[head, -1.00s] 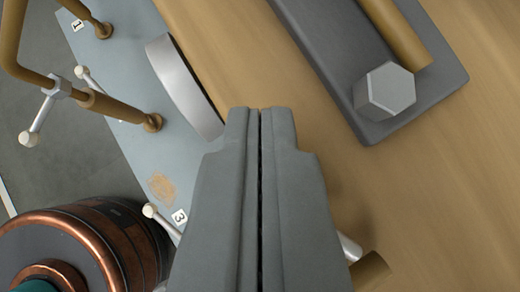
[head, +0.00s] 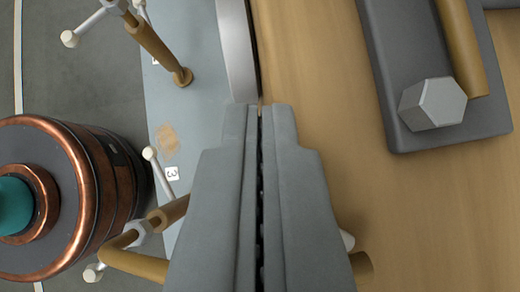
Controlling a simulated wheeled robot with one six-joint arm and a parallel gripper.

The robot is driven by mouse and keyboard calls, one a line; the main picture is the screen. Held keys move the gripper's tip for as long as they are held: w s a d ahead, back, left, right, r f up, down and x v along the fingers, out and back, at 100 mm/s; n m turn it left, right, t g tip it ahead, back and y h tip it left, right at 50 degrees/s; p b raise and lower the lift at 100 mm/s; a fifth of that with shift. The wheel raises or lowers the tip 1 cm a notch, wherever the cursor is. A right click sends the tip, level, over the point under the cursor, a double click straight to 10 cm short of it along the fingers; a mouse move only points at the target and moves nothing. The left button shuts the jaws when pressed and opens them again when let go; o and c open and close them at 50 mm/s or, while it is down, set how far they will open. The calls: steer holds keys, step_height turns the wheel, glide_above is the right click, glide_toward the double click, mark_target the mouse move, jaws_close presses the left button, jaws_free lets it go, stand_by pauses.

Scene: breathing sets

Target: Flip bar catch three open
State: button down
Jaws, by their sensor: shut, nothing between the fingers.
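The label "3" (head: 171,173) is on the pale blue-grey plate, left of my gripper. A white ball-ended lever (head: 157,168) stands beside the label. My gripper (head: 259,108) is shut and empty, pointing up the picture. It hides part of the plate and anything under it. Whether the catch is open I cannot tell.
A copper-banded dark cylinder (head: 75,195) with a teal centre is at left. Another brown post with nut and white levers (head: 150,50) is at upper left. A silver disc edge (head: 237,50) is just beyond my fingertips. A dark block with a hex bolt (head: 432,103) is at upper right; bare wood lies between.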

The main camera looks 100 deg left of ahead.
steer(key=shift+w+a, duration=0.1)
steer(key=shift+w, duration=0.45)
steer(key=shift+a, duration=0.15)
steer(key=a, duration=0.4)
steer(key=shift+s+r, duration=0.4)
steer(key=v, duration=1)
steer(key=shift+w, duration=0.3)
steer(key=shift+d, duration=0.15)
